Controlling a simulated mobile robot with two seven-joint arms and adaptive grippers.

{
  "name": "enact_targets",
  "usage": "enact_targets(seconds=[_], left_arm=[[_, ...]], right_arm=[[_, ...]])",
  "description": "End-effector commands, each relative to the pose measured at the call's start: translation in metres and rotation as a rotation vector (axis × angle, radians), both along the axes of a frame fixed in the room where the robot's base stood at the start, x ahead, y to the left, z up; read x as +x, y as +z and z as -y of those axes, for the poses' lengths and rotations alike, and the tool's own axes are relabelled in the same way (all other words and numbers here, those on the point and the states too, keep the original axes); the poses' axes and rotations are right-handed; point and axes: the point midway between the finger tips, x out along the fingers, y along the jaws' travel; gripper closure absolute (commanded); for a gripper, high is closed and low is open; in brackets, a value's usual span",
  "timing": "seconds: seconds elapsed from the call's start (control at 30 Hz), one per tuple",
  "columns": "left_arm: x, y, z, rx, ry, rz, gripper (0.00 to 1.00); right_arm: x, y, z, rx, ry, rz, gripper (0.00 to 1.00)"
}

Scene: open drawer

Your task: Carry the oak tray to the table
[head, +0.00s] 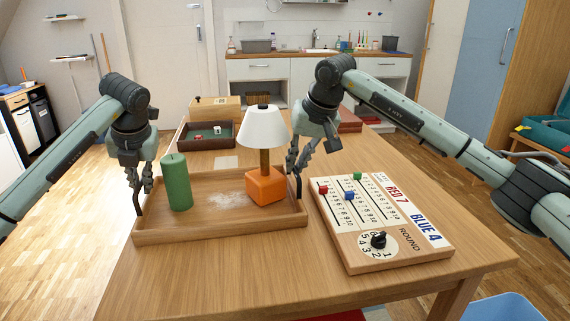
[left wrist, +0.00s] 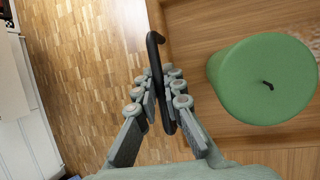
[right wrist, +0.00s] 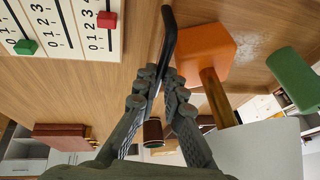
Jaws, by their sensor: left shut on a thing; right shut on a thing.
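The oak tray (head: 222,229) is at the near left part of the wooden table, level, on it or just above it; I cannot tell which. A green candle (head: 177,184) stands upright in its left part. A lamp with an orange base (head: 266,187) and white shade (head: 263,130) stands upright in its right part. My left gripper (head: 142,185) is shut on the tray's left black handle (left wrist: 154,52). My right gripper (head: 296,168) is shut on the right black handle (right wrist: 168,32), close beside the lamp.
A score board (head: 345,240) with sliders and a dial lies on the table (head: 225,280), close to the tray's right side. Behind stand a dark tray (head: 190,143) with dice, a wooden box (head: 215,106) and a reddish box (head: 349,122). Table in front of the tray is clear.

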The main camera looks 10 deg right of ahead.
Motion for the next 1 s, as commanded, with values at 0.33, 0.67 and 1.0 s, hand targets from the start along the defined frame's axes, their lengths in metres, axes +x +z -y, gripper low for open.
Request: enact_targets(seconds=[0.33,0.67,1.0], left_arm=[[0.000,0.000,0.000,0.000,0.000,0.000,0.71],[-0.006,0.017,0.004,0.000,-0.001,0.004,0.71],[-0.025,0.062,0.013,0.000,-0.001,0.003,0.71]], right_arm=[[0.000,0.000,0.000,0.000,0.000,0.000,0.70],[0.000,0.000,0.000,0.000,0.000,0.000,0.70],[0.000,0.000,0.000,0.001,0.000,0.000,0.70]])
